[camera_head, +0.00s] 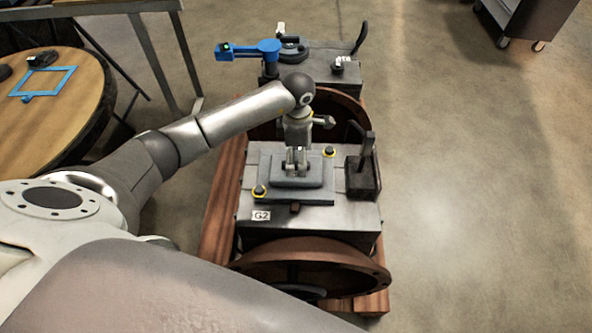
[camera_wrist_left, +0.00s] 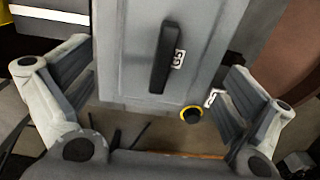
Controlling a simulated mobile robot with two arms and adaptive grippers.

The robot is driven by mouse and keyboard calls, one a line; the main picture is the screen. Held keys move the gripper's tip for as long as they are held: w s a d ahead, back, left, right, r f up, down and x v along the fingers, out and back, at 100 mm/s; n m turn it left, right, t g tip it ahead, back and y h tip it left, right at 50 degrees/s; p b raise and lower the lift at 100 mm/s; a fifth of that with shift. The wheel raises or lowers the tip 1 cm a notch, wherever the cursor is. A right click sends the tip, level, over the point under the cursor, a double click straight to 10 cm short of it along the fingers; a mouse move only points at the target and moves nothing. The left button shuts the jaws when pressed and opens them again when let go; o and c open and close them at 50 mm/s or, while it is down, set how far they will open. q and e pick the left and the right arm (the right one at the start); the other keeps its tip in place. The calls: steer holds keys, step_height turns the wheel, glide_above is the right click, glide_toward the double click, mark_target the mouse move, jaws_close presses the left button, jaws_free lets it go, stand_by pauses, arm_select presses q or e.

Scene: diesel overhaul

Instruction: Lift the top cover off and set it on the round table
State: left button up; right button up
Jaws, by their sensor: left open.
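The top cover (camera_head: 310,196) is a grey stepped plate on the grey gearbox-like housing marked G2 (camera_head: 345,215). In the left wrist view the cover (camera_wrist_left: 212,35) fills the upper middle, with a dark bar handle (camera_wrist_left: 163,60) and a small white label beside it. My left gripper (camera_head: 297,166) points down over the middle of the cover. In the wrist view its fingers stand wide apart on either side of the plate, with the handle between them; contact cannot be told. The round table (camera_head: 55,140) has a wooden top and stands at the far left. My right gripper is out of view.
Black knobs in yellow rings (camera_head: 260,190) sit at two corners of the cover. A dark lever block (camera_head: 363,175) stands to its right. Behind is a second unit with a blue tool (camera_head: 255,49). The round table holds a blue frame (camera_head: 22,95) and dark items; its front is bare.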

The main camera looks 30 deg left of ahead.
mark_target(296, 163)
arm_select(q)
steer(key=f, duration=0.5)
steer(key=shift+s+a+f+p, duration=0.1)
steer(key=shift+s+p, duration=0.1)
steer(key=shift+p, duration=0.2)
steer(key=c, duration=1)
